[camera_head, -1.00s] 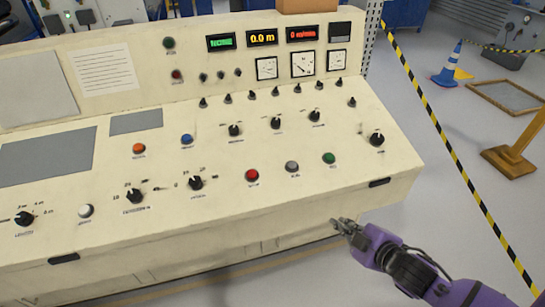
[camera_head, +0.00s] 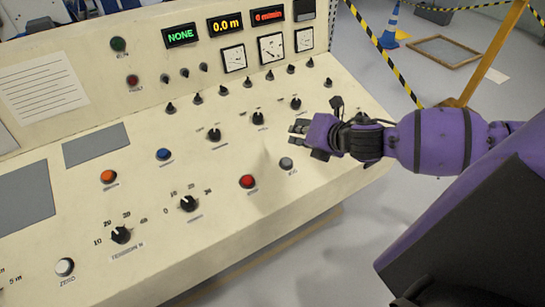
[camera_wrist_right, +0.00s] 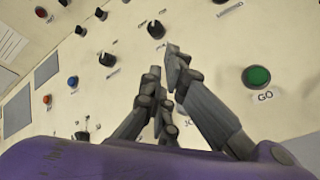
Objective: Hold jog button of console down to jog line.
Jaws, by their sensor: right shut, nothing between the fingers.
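The cream console (camera_head: 225,235) fills the left and middle of the head view. Its grey jog button (camera_head: 286,163) sits on the sloped panel, right of the red stop button (camera_head: 247,181). My right gripper (camera_head: 298,133) is shut and empty. It appears over the panel, above the jog button in the picture and apart from it. In the right wrist view its fingers (camera_wrist_right: 164,62) point toward the panel, with the green GO button (camera_wrist_right: 256,77) to their right. The jog button is not clearly seen there. The green button is hidden in the head view. My left gripper is not in view.
Black knobs (camera_head: 214,134) and a blue button (camera_head: 163,154) stand out from the panel near the gripper. Yellow-black tape (camera_head: 383,55) and a wooden stand (camera_head: 490,57) are beyond the console's right end.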

